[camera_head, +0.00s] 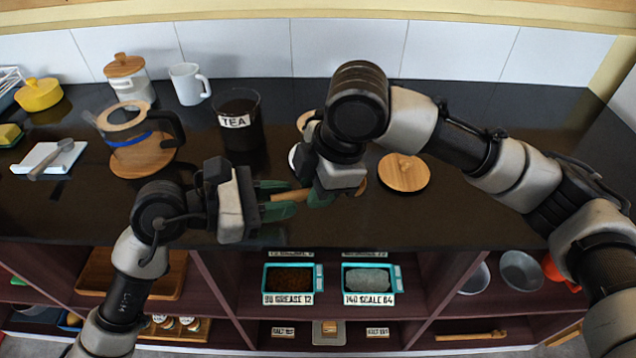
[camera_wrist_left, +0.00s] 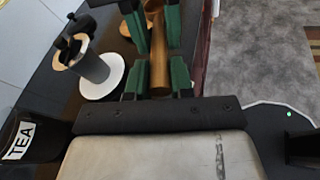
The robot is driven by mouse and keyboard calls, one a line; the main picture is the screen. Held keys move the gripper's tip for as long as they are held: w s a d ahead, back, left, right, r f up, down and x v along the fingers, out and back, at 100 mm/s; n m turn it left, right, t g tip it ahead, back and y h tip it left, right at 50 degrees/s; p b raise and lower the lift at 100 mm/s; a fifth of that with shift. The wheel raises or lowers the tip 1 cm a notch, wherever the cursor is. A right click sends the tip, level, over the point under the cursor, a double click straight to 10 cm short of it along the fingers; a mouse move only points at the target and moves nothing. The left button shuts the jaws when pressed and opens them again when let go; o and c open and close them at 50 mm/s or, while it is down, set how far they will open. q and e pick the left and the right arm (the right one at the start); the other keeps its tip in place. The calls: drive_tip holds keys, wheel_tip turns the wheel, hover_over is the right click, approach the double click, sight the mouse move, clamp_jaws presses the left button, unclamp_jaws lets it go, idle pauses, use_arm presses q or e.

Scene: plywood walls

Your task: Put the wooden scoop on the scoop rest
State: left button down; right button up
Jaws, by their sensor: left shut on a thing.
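The wooden scoop (camera_head: 290,195) is held above the front of the dark counter. My left gripper (camera_head: 272,201) is shut on it; its handle also shows between the green fingers in the left wrist view (camera_wrist_left: 158,72). My right gripper (camera_head: 325,195) is at the scoop's other end, its green fingers (camera_wrist_left: 157,28) on both sides of the wood. Whether they press on it I cannot tell. The scoop's far end is mostly hidden. A white rest (camera_head: 42,157) with a grey spoon on it lies at the far left; I cannot tell if it is the scoop rest.
A round wooden lid (camera_head: 403,175) lies right of my grippers. Behind stand the dark TEA jar (camera_head: 240,130), a white mug (camera_head: 188,84), and a glass pot on a wooden base (camera_head: 143,160). A white disc (camera_wrist_left: 104,86) bears a dark cylinder. Open shelves lie below the counter.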

use_arm(q)
drive_tip(key=c, duration=0.9)
unclamp_jaws()
